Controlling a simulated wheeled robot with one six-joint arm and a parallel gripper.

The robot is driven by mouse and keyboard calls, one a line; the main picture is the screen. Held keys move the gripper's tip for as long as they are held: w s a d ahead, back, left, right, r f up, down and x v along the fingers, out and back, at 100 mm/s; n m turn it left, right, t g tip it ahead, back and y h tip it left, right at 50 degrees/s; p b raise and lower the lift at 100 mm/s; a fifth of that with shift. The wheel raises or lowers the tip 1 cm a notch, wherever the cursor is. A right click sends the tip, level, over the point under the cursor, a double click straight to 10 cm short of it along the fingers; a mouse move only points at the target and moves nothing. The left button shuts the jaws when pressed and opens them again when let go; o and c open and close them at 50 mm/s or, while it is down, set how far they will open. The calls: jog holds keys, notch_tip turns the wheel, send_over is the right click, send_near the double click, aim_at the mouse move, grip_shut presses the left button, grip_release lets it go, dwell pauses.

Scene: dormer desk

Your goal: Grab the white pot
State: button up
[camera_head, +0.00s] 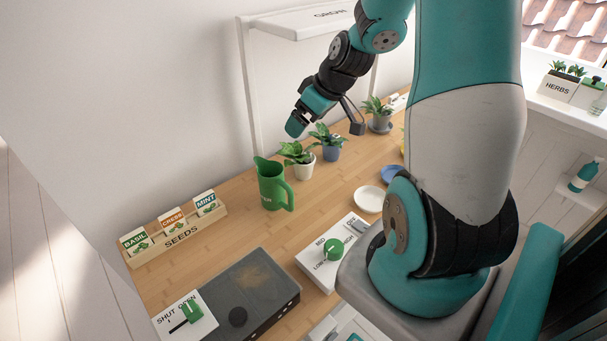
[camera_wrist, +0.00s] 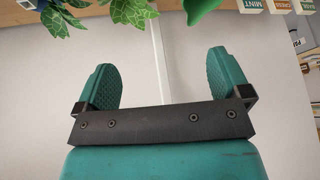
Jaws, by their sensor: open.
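The white pot (camera_head: 303,168) holds a leafy green plant and stands on the wooden desk, between the green watering can (camera_head: 270,184) and a blue pot (camera_head: 330,152) with a plant. My gripper (camera_head: 297,121) is open and empty, in the air above and behind the white pot, near the wall. In the wrist view my gripper (camera_wrist: 164,68) shows its two teal fingers spread apart with nothing between them. Plant leaves (camera_wrist: 130,10) show at the top edge there, and the white pot itself cannot be made out.
A third potted plant (camera_head: 378,113) stands farther right by the shelf frame (camera_head: 250,90). A white saucer (camera_head: 369,199) and a blue saucer (camera_head: 392,175) lie in front. The seed box (camera_head: 178,236), grey tray (camera_head: 262,272) and white box with a green knob (camera_head: 320,262) occupy the left and front.

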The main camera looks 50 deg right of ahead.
jog(key=h, duration=0.1)
send_near(301, 162)
jog(key=shift+w+a+f+m+p, duration=0.2)
jog(key=shift+w+f+p, duration=0.1)
jog(key=shift+w+f, duration=0.2)
jog(key=shift+w+a+f+m+p, duration=0.1)
jog(key=shift+w+a+f+p, duration=0.15)
jog(key=shift+w+f, duration=0.3)
jog(key=shift+s+d+p+x, duration=0.15)
jog(key=shift+p+x, duration=0.3)
jog(key=shift+x, duration=1.1)
jog(key=shift+s+d+p+x, duration=0.15)
jog(key=shift+p+x, duration=0.25)
jog(key=shift+x, duration=1.15)
jog(key=shift+w+f, duration=0.1)
jog(key=c, duration=0.9)
jog(key=shift+c, duration=0.6)
